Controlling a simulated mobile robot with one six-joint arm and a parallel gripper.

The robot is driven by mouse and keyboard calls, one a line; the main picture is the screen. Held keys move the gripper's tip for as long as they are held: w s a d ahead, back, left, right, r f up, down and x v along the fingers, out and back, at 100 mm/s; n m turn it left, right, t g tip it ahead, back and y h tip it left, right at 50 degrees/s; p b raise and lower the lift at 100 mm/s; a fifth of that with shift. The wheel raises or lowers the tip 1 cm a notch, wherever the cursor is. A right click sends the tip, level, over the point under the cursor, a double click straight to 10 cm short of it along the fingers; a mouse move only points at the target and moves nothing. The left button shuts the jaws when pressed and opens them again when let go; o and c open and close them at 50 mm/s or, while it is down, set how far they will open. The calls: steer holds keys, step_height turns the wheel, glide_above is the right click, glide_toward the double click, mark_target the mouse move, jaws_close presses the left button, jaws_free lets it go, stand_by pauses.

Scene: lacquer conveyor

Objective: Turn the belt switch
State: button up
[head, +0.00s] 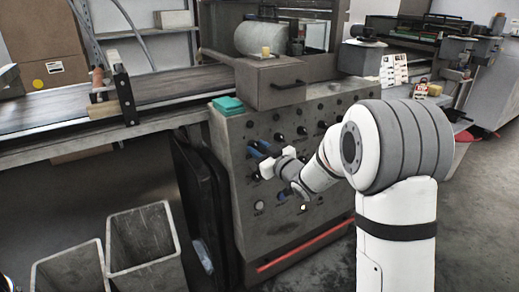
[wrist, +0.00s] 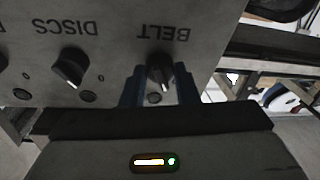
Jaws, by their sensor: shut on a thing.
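The belt switch (wrist: 160,72) is a dark round knob with a pale pointer mark, under the upside-down label BELT in the wrist view. It sits on the grey control panel (head: 238,155). My gripper (wrist: 160,88) has its two blue fingers on either side of the knob, shut on it. In the head view my gripper (head: 259,158) reaches the upper left part of the panel. There the knob is hidden by the fingers and wrist.
A second knob (wrist: 70,68), labelled DISCS, is beside it in the wrist view. Several more knobs cover the panel. The conveyor (head: 60,105) runs to the left. Two grey bins (head: 143,240) and a black folded item (head: 197,205) stand below. A teal cloth (head: 228,105) lies on top.

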steer(key=m+t+h, duration=0.1)
steer(key=m, duration=0.6)
steer(key=shift+s+a, duration=0.1)
steer(key=shift+a, duration=0.05)
steer(key=m+h, duration=0.1)
steer(key=m, duration=0.2)
steer(key=m+t, duration=0.1)
steer(key=m, duration=0.1)
steer(key=shift+a+m+h+p, duration=0.1)
steer(key=shift+m+h+p, duration=0.2)
steer(key=shift+m+h, duration=0.1)
steer(key=o, duration=1)
steer(key=shift+c, duration=0.2)
steer(key=p+v, duration=0.1)
steer(key=v, duration=0.7)
steer(key=shift+a, duration=0.1)
